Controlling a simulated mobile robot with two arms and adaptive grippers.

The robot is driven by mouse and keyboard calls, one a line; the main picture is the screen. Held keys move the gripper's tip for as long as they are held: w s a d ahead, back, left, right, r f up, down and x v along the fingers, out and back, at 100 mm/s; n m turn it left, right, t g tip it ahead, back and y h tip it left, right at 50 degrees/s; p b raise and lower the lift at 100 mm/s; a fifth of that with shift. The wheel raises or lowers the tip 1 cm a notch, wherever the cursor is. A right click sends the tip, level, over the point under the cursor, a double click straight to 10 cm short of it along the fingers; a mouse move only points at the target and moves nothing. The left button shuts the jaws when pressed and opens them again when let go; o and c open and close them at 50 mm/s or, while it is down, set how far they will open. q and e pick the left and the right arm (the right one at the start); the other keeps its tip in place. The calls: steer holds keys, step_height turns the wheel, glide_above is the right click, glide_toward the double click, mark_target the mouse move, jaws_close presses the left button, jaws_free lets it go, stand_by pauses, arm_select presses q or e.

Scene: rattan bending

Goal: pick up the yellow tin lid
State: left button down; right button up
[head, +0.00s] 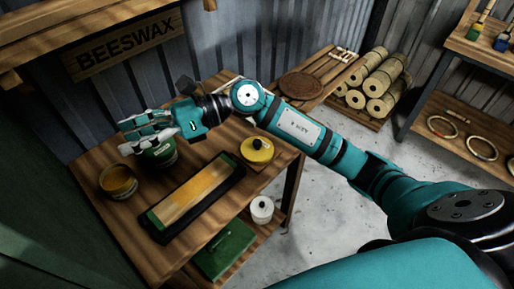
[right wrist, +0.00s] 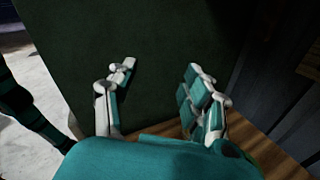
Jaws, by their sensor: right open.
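The yellow tin lid (head: 257,149) with a dark knob lies near the right end of the wooden workbench in the head view. My right gripper (head: 128,136) is at the left part of the bench, by a dark green tin (head: 160,155), well to the left of the lid. Its fingers point left and are apart with nothing between them. The right wrist view shows the same open fingers (right wrist: 160,78) in front of a dark green surface; the lid is not in that view. My left gripper is not in view.
A tin with amber contents (head: 118,181) and a long dark tray (head: 160,230) with a yellow-brown surface are on the workbench (head: 112,222). A beeswax sign (head: 125,45) is on the back wall. A white roll (head: 262,208) and green box (head: 222,247) sit lower down.

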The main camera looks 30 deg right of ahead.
steer(key=w+d+f+n+g+h, duration=0.1)
steer(key=w+d+f+n+h, duration=0.15)
steer(key=d+f+h, duration=0.25)
steer(key=n+h+p, duration=0.2)
steer(key=h+p, duration=0.2)
steer(key=h, duration=0.8)
glide_above(257, 142)
step_height(257, 142, down, 13)
step_height(257, 142, down, 4)
steer(key=shift+f+p, duration=0.1)
steer(key=shift+p, duration=0.95)
steer(key=shift+f, duration=0.55)
jaws_close()
